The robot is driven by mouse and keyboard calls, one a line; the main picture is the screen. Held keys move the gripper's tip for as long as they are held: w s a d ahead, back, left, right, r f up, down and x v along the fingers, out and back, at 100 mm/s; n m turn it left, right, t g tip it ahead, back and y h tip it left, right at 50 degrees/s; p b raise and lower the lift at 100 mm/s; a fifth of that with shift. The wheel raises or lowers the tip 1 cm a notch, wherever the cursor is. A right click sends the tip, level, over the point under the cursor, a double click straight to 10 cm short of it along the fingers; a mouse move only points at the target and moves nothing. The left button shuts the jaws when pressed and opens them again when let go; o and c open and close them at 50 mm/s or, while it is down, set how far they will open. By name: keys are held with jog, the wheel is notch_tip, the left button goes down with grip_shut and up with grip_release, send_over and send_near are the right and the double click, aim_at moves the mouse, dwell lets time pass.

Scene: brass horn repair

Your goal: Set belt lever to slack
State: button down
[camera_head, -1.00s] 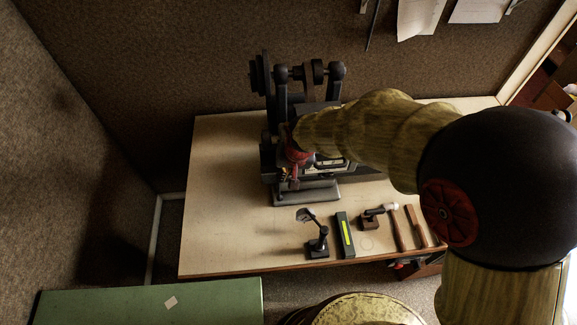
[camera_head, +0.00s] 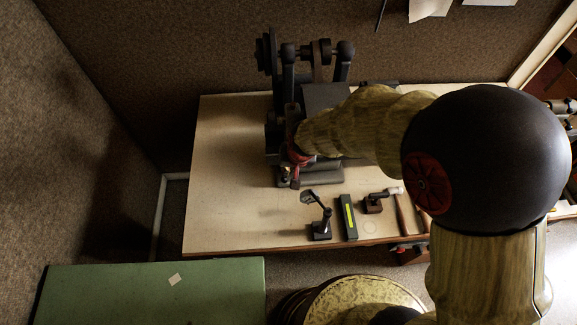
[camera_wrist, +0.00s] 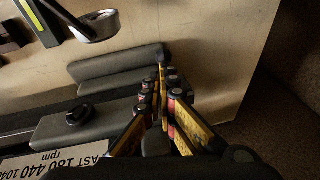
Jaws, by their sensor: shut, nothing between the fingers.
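The dark belt-driven machine (camera_head: 325,97) stands on the bench, with pulleys at its back. In the wrist view, a round black knob (camera_wrist: 78,114) sits on the machine's grey body, beside a white rpm label (camera_wrist: 60,158). I cannot tell whether this knob is the belt lever; no slack marking is readable. My gripper (camera_wrist: 163,72) is shut and empty, its fingertips over the end of the grey base, right of the knob and apart from it. In the head view, my gripper (camera_head: 290,178) is small and dark at the machine's front left; my arm hides part of the machine.
A lamp-like stand (camera_head: 320,222), a black and yellow-green bar (camera_head: 348,218), a small block tool (camera_head: 374,204) and a hammer (camera_head: 401,208) lie along the front of the bench (camera_head: 230,190). The bench's left side is clear. A green surface (camera_head: 150,295) lies front left.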

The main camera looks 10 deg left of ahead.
jog(key=shift+s+f, duration=0.15)
jog(key=shift+f, duration=0.1)
jog(key=shift+r, duration=0.1)
jog(key=w+p+v, duration=0.1)
jog(key=v, duration=1.1)
jog(key=shift+w+r+p, duration=0.3)
jog(key=shift+r+p, duration=0.05)
jog(key=shift+r, duration=0.2)
jog(key=shift+d, duration=0.1)
